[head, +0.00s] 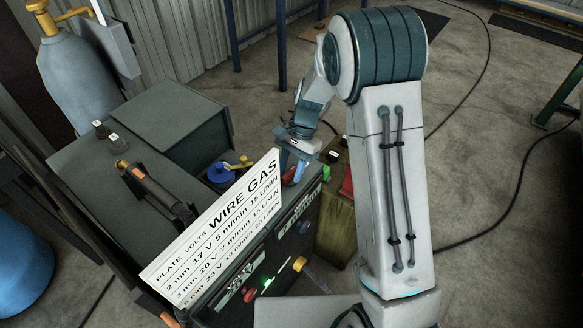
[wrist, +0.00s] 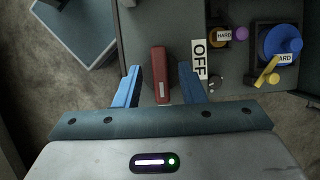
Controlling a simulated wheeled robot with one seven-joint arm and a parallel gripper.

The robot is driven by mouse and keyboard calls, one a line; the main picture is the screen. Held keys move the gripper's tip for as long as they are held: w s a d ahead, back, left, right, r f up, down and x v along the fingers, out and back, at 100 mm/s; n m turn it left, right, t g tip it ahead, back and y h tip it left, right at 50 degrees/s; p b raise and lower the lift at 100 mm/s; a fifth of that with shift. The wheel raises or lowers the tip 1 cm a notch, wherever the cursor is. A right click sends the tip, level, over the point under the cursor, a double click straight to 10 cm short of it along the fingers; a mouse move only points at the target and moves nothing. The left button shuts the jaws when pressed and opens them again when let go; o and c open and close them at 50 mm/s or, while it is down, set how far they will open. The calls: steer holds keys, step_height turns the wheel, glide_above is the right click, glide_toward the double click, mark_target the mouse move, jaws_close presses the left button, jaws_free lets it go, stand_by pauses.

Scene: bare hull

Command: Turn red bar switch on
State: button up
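The red bar (wrist: 160,75) stands up from a dark grey panel (wrist: 190,22) in the wrist view, with a small pale mark at its near end. A white label reading OFF (wrist: 199,59) lies to its right. My gripper (wrist: 158,67) is open, with one blue finger on each side of the bar. A gap shows between the bar and each finger, so I see no grip. In the head view my gripper (head: 292,163) is over the far right end of the welding machine.
A large text sign (head: 215,230) stands along the machine top. A gas cylinder (head: 80,80) stands at the left.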

steer(key=v, duration=1.3)
steer(key=shift+w+r+b, duration=0.15)
steer(key=shift+r+b, duration=0.15)
steer(key=shift+d, duration=0.1)
